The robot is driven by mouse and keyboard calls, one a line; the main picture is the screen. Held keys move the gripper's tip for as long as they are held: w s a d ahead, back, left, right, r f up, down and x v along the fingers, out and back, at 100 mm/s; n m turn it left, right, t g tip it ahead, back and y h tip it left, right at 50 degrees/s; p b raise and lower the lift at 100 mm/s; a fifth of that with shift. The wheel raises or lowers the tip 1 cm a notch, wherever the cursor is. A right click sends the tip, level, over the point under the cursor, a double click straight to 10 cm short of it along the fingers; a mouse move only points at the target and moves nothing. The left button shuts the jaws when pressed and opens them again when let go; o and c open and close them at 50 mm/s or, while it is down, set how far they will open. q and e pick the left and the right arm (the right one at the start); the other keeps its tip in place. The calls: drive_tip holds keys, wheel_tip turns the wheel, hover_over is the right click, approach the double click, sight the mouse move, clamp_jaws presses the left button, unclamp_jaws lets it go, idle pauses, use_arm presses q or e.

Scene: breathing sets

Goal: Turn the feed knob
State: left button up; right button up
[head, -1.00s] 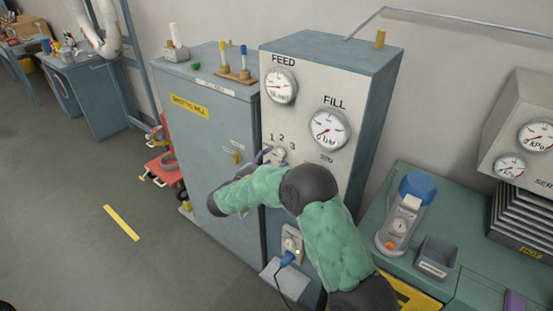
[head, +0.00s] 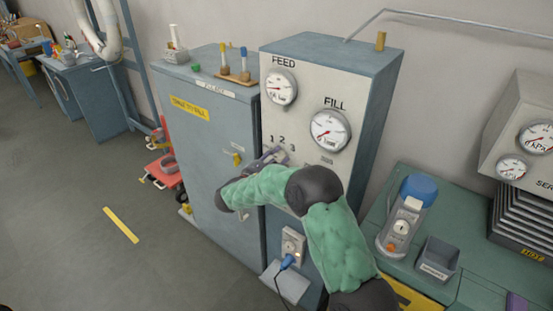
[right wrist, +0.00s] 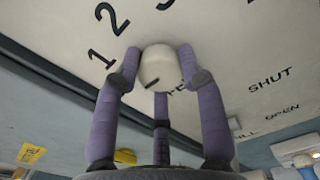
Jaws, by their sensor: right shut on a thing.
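The feed panel (head: 298,172) is the pale front of a blue-grey cabinet, with FEED (head: 282,87) and FILL (head: 330,130) gauges and the numbers 1, 2, 3. The round white knob (right wrist: 160,66) sits below those numbers. It bears a short dark mark; I cannot tell which number it points to. My right gripper (head: 274,155) is against the panel just under the numbers. In the right wrist view, its purple fingers (right wrist: 160,78) are shut around the knob. In the head view the gripper hides the knob. My left gripper is out of view.
A grey-blue cabinet (head: 205,135) with a yellow latch stands left of the panel. A socket with a blue plug (head: 287,261) is below my right forearm. A green bench (head: 385,218) at right holds a blue-capped device (head: 405,215) and a small bin (head: 437,258).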

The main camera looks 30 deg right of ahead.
drive_tip(key=m+b, duration=0.5)
drive_tip(key=b, duration=0.1)
drive_tip(key=shift+f, duration=0.1)
drive_tip(key=shift+m+b, duration=1.8)
drive_tip(key=shift+m, duration=0.2)
drive_tip(key=o, duration=1.1)
drive_tip(key=shift+s+d, duration=0.1)
drive_tip(key=shift+o, duration=0.2)
drive_tip(key=v, duration=1.2)
